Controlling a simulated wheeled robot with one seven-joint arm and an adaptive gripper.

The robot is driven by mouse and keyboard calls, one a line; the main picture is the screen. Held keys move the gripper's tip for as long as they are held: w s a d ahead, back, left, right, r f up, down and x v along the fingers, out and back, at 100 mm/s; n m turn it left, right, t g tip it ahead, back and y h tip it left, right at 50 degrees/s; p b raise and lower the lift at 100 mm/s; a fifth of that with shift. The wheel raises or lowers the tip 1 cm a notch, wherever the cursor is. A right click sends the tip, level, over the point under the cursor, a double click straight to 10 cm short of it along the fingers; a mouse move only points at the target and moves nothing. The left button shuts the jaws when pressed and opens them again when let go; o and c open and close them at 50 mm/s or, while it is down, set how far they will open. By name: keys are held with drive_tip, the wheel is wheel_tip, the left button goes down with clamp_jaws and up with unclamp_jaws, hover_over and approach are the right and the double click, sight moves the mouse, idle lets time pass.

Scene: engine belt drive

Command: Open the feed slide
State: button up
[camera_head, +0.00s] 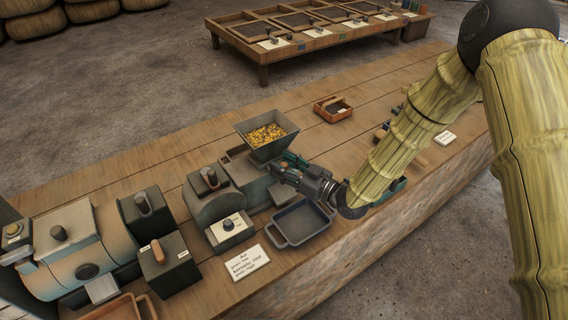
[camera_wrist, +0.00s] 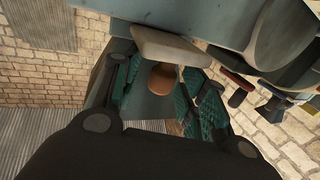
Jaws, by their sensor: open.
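The hopper (camera_head: 252,131), filled with yellow kernels, stands on the grey-green mill (camera_head: 213,204) in the head view. My gripper (camera_head: 280,168) is at the mill's right side, just below the hopper. In the wrist view my gripper (camera_wrist: 156,92) is open, its two teal fingers apart. A rounded orange-brown knob (camera_wrist: 162,78) shows between the fingers, below a pale grey bar (camera_wrist: 170,46). It looks like the feed slide's handle, but I cannot tell for sure. Whether the fingers touch it is unclear. In the head view, my gripper hides this spot, so the slide's position cannot be seen.
A grey tray (camera_head: 301,224) sits on the bench (camera_head: 185,146) just below my gripper. A switch box (camera_head: 229,229) and a paper sign (camera_head: 247,263) stand in front of the mill. A motor-like machine (camera_head: 70,243) is at left. A small wooden box (camera_head: 333,108) lies behind my arm.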

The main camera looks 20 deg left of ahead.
drive_tip(key=shift+c, duration=0.2)
clamp_jaws()
drive_tip(key=shift+s+d+b, duration=0.45)
drive_tip(key=shift+s+d, duration=0.5)
drive_tip(key=shift+d, duration=0.3)
drive_tip(key=shift+o, duration=0.2)
unclamp_jaws()
drive_tip(key=shift+a, duration=0.1)
drive_tip(key=v, duration=1.2)
